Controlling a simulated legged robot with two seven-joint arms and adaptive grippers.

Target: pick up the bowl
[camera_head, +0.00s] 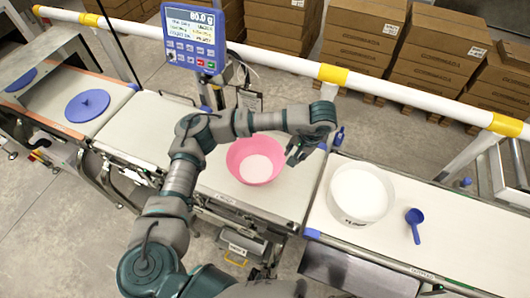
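A pink bowl (239,153) stands upright on the middle belt section, below the display, with white contents in it. My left arm reaches in from the lower left and bends over the belt behind the bowl. My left gripper (294,157) points down just right of the bowl's rim. Its fingers are small and dark, and I cannot tell whether they are apart or touch the rim. My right gripper is not in view.
A white tub (359,191) of white contents and a blue scoop (415,222) are on the right belt. A blue lid (87,104) lies on the left belt. A display (193,36) and a white-yellow rail (291,65) stand behind. Stacked cartons (361,35) are beyond.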

